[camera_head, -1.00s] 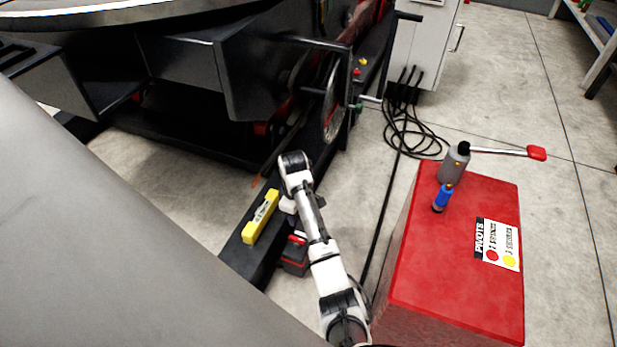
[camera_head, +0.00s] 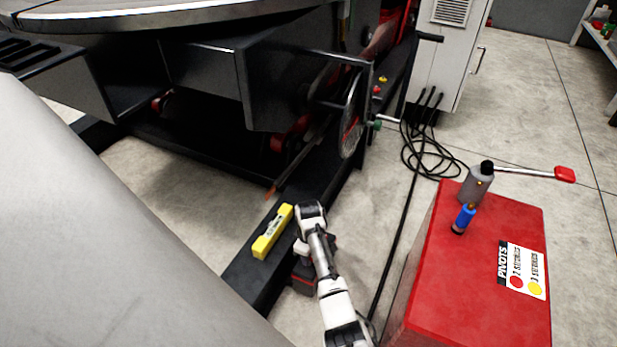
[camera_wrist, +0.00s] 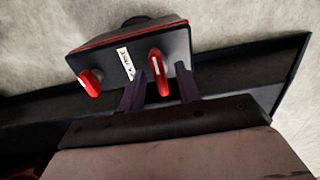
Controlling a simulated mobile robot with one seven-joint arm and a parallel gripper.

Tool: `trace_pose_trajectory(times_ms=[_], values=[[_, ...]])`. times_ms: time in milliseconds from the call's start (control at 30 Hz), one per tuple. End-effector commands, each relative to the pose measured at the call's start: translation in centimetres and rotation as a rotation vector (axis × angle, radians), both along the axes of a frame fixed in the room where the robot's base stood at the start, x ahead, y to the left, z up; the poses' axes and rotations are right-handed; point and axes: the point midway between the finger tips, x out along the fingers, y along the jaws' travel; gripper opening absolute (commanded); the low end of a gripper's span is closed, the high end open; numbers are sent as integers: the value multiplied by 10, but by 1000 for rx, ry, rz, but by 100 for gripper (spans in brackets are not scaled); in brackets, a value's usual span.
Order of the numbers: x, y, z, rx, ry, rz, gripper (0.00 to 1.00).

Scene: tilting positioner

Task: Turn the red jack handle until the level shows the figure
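A dark jack body with red trim (camera_wrist: 110,44) lies ahead of my gripper in the wrist view. In the head view, the jack (camera_head: 303,280) is partly hidden behind my arm beside the black beam. A red handle (camera_wrist: 160,72) with a white stripe stands on its face. My gripper (camera_wrist: 160,69) is open, one finger on each side of this handle, with a gap on both sides. A second red handle (camera_wrist: 90,82) is left of the fingers. The yellow level (camera_head: 272,232) lies on the black beam; its reading is too small to tell. My gripper is hidden in the head view.
The black beam (camera_head: 245,280) runs along the positioner (camera_head: 205,75). A red chest (camera_head: 490,270) on the right carries a grey jack with a red-tipped lever (camera_head: 475,185) and a blue bottle (camera_head: 463,220). Cables (camera_head: 425,150) lie on the floor.

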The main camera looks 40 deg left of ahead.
Motion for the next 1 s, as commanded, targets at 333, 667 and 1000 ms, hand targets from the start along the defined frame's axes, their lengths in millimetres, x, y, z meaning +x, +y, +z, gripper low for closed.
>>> trace_pose_trajectory(times_ms=[333,667,1000], values=[[0,0,0,0,0,0,7],[0,0,1,0,1,-9,0],[-1,1,4,0,2,-160,0]])
